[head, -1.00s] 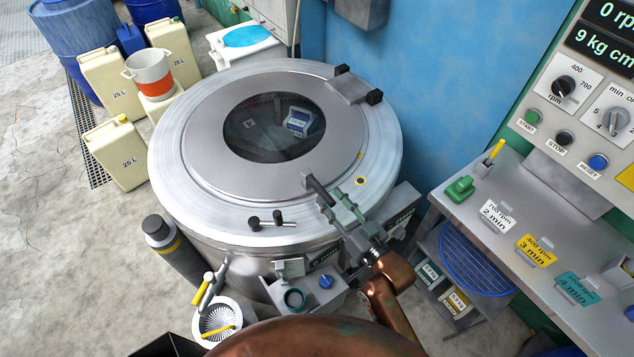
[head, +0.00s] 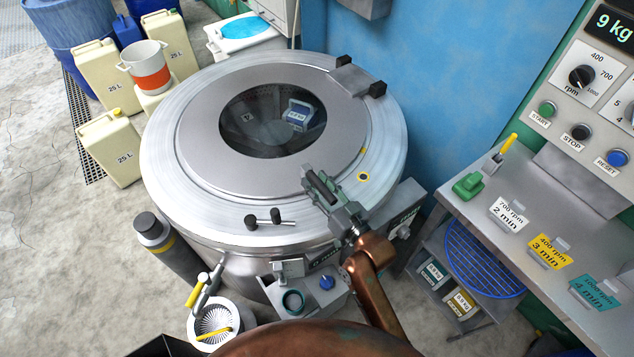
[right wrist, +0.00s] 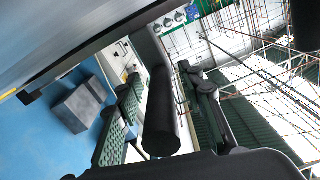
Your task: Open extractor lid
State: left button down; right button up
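The extractor lid (head: 205,128) is a grey metal disc with a round dark window (head: 262,138). It lies flat and closed on the steel drum (head: 160,185). Its hinge (head: 355,80) is at the back right. The lid's black bar handle (head: 318,187) is at the front right edge. My right gripper (head: 322,186) is at this handle. In the right wrist view the dark handle (right wrist: 160,112) lies between the two green finger pads, with narrow gaps showing beside it, so the fingers look open around it. My left gripper is out of view.
A small black-knobbed latch (head: 264,219) sits on the drum's front rim. A control box with a blue knob (head: 327,283) is below the rim. A steel bench (head: 500,235) with tags stands right, under a control panel (head: 590,110). Cream canisters (head: 112,150) stand left.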

grip_shut()
dwell(0.5)
